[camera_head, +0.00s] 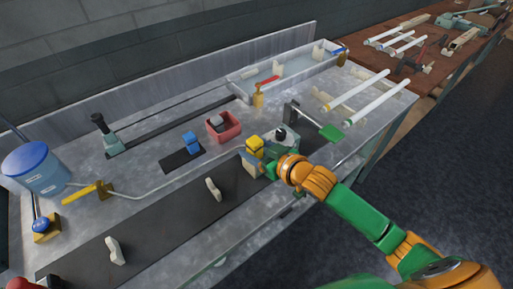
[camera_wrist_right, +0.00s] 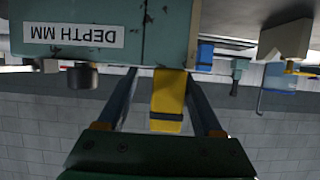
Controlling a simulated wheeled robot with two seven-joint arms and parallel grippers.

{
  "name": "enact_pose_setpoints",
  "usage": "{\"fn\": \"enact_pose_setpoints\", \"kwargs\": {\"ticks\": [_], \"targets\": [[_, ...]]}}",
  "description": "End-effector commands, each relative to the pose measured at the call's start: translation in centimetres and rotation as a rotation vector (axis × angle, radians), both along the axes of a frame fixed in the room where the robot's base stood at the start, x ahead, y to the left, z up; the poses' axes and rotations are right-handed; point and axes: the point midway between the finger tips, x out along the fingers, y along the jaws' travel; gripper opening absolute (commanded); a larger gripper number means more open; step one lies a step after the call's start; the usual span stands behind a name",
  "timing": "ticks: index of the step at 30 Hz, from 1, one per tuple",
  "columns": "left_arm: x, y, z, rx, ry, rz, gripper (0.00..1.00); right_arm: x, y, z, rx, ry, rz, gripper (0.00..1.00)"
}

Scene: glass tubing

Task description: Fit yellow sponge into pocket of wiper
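A yellow sponge-like block (camera_head: 255,146) with a dark band stands against the left side of a green gauge box (camera_head: 284,141) in the head view. It also shows in the right wrist view (camera_wrist_right: 169,100). My right gripper (camera_wrist_right: 160,80) has its fingers apart, one on each side of the yellow block in that view. A gap shows beside the left finger, and I cannot tell whether the block is between the fingertips or beyond them. No part is clearly recognisable as the wiper; a bent rod with a yellow handle (camera_head: 84,194) lies at left. My left gripper is not in view.
A blue block (camera_head: 191,142) sits on a black mat, near a red bin (camera_head: 222,126) with a grey thing inside. A blue bucket (camera_head: 38,168) stands at left. White tubes (camera_head: 367,97) lie at right, and a long tray (camera_head: 300,76) stands behind. The dark front strip holds small pale supports.

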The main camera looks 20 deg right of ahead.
Motion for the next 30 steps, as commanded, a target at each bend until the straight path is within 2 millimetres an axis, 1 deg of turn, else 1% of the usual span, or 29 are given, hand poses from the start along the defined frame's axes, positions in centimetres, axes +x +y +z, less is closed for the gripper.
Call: {"fn": "enact_pose_setpoints", "kwargs": {"ticks": [8, 11, 14, 18, 23, 24, 27, 30], "targets": [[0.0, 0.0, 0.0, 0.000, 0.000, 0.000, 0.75, 0.0, 0.0, 0.2, 0.000, -0.005, -0.001, 0.70], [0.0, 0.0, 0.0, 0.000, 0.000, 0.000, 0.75, -0.6, -0.4, 0.5, 0.000, -0.005, -0.001, 0.70], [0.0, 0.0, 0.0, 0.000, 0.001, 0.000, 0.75, -2.2, -0.9, 1.2, 0.000, -0.005, 0.000, 0.70], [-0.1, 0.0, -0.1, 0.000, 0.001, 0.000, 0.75, -4.9, -1.8, 2.3, -0.002, -0.006, 0.002, 0.70], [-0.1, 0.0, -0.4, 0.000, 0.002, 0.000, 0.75, -7.9, -2.8, 3.6, -0.003, -0.004, 0.003, 0.70], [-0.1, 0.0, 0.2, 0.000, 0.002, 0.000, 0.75, -8.4, -3.1, 4.2, 0.001, -0.004, 0.000, 0.70], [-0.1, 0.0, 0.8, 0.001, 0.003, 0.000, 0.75, -9.4, -3.5, 4.7, 0.004, -0.004, -0.003, 0.70], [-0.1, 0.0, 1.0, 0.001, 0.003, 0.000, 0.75, -10.0, -3.7, 5.0, 0.003, -0.006, -0.001, 0.70]]}}
